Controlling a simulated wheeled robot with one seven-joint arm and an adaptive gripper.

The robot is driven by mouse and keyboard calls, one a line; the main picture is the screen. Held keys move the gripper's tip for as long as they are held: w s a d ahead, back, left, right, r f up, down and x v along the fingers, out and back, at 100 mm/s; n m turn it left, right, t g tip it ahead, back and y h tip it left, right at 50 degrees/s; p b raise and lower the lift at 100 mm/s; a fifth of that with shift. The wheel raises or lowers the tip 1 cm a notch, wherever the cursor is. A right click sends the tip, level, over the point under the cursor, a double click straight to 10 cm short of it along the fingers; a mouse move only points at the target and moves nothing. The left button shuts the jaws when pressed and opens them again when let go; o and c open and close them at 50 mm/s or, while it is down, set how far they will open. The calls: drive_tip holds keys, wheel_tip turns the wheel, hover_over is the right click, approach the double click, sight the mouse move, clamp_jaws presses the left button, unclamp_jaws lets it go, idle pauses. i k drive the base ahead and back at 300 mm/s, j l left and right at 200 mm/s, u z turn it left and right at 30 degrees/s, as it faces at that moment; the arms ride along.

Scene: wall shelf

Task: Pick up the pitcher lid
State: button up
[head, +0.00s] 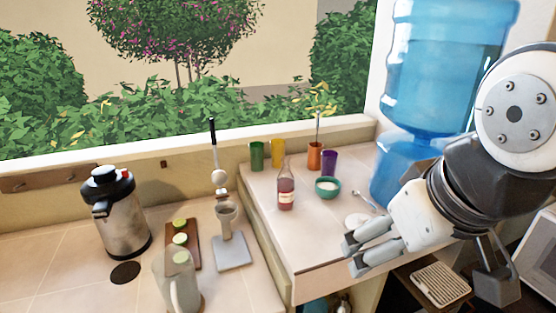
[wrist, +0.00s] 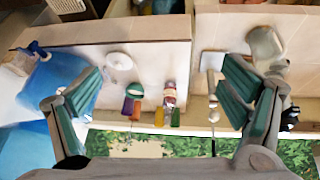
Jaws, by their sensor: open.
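A flat white round disc, which looks like the pitcher lid (head: 357,220), lies on the right-hand counter, partly hidden by my gripper in the head view. It shows whole in the wrist view (wrist: 118,61), between my fingers in the picture and nearer the left one. My gripper (head: 353,254) is open and empty, apart from the lid and in front of it near the counter's front edge. Both spread fingers show in the wrist view (wrist: 160,75). The translucent pitcher (head: 180,283) stands on the left counter, at upper right in the wrist view (wrist: 264,45).
A green bowl (head: 327,187), a red bottle (head: 286,190) and several coloured cups (head: 315,156) stand behind the lid. A blue water dispenser (head: 405,165) stands to the right. A flask (head: 120,215) and a board with lime pieces (head: 190,243) are on the left counter.

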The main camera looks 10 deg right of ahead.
sight(353, 221)
drive_tip(key=z, duration=0.35)
drive_tip(key=u, duration=1.4)
drive_tip(key=i+l+z, duration=0.2)
drive_tip(key=z, duration=0.3)
drive_tip(key=i+l+z, duration=0.2)
drive_tip(key=z, duration=0.25)
